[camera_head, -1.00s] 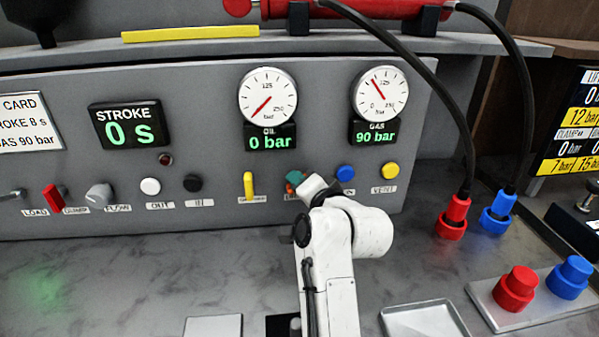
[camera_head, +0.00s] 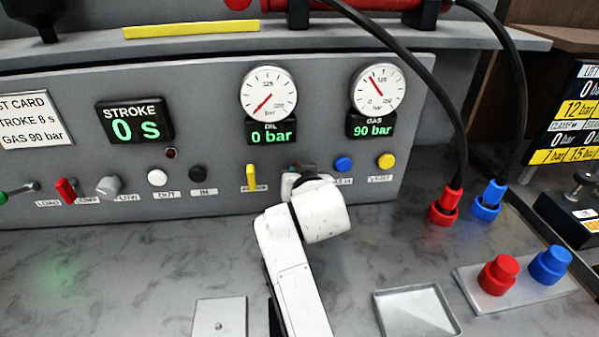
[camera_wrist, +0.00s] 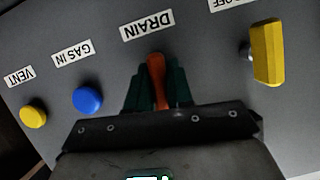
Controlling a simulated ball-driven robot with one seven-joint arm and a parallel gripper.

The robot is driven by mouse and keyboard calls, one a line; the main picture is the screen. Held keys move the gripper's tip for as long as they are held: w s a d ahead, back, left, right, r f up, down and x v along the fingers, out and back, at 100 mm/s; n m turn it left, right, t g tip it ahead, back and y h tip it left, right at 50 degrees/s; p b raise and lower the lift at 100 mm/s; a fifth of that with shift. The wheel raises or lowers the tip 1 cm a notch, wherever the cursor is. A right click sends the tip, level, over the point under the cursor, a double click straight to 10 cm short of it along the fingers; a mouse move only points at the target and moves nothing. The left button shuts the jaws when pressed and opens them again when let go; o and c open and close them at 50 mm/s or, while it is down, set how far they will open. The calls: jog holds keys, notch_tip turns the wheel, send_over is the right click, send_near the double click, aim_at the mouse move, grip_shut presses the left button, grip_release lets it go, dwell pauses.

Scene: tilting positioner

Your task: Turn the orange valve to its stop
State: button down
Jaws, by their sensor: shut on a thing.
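The orange valve (camera_wrist: 158,80) is a narrow lever under the DRAIN label in the wrist view, upright in that picture. My gripper (camera_wrist: 158,88) is shut on it, with a dark green finger on each side. The lower part of the lever is hidden behind the gripper body. In the head view my white arm reaches the panel right of the yellow lever (camera_head: 250,178) and covers most of the valve and my fingers.
A blue knob (camera_wrist: 87,100) and a yellow knob (camera_wrist: 33,117) sit beside my gripper in the wrist view. Above the valve, the oil gauge (camera_head: 268,94) reads 0 bar and the gas gauge (camera_head: 378,88) reads 90 bar. A shallow tray (camera_head: 415,312) lies on the bench.

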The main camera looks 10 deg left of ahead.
jog(key=shift+f+n+h, duration=0.15)
jog(key=shift+n+h, duration=0.25)
dwell(0.4)
jog(key=c, duration=1.1)
grip_release()
jog(key=v, duration=1.1)
